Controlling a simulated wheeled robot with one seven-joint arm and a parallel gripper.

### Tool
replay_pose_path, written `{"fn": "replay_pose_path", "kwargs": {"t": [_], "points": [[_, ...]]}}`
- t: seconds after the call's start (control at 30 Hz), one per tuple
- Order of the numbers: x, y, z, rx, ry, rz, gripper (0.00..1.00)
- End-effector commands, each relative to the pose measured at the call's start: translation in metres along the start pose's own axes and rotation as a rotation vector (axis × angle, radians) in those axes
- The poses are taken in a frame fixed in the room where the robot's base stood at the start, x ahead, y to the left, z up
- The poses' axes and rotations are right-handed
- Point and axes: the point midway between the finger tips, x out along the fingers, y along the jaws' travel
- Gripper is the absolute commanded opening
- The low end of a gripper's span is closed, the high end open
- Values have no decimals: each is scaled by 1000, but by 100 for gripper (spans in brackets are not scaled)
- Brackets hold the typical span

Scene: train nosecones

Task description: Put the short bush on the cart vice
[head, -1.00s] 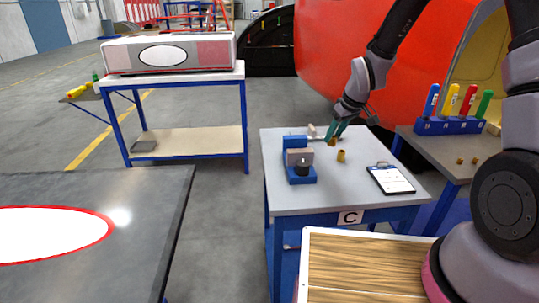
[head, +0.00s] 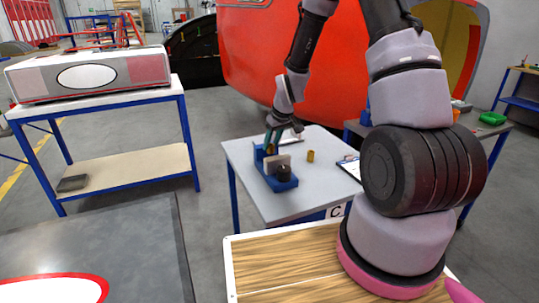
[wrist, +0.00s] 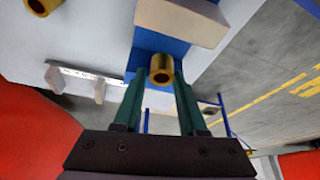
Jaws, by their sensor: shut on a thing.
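My gripper (head: 270,138) is shut on a brass bush, the short bush (wrist: 162,70), which shows between the green fingertips in the wrist view. It holds the bush at the far side of the blue cart vice (head: 280,183), close to the vice body; contact cannot be told. In the wrist view, the vice (wrist: 160,45) lies just beyond the bush, with its pale grey jaw block (wrist: 180,20). A second brass bush (head: 310,156) stands upright on the grey cart top (head: 300,200), right of the vice, and also shows in the wrist view (wrist: 42,5).
A caliper-like tool (wrist: 80,78) lies at the cart's far edge. A clipboard (head: 350,167) lies at the cart's right, partly hidden by my arm. A wooden-topped surface (head: 285,265) is in front. A blue-framed table (head: 110,100) stands at the left.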

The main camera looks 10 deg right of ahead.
Motion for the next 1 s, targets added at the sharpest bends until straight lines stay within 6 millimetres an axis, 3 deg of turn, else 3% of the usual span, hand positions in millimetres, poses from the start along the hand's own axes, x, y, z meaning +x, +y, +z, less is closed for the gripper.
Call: {"fn": "replay_pose_path", "kwargs": {"t": [0.3, 0.7, 0.73, 0.8, 1.0], "points": [[38, -1, 16, 1, -2, -2, 0], [42, -1, 17, -1, 0, -1, 0], [42, 0, 17, -1, 0, 0, 49], [42, 0, 17, -1, 0, 0, 71], [42, -1, 17, 0, 0, 0, 71]]}}
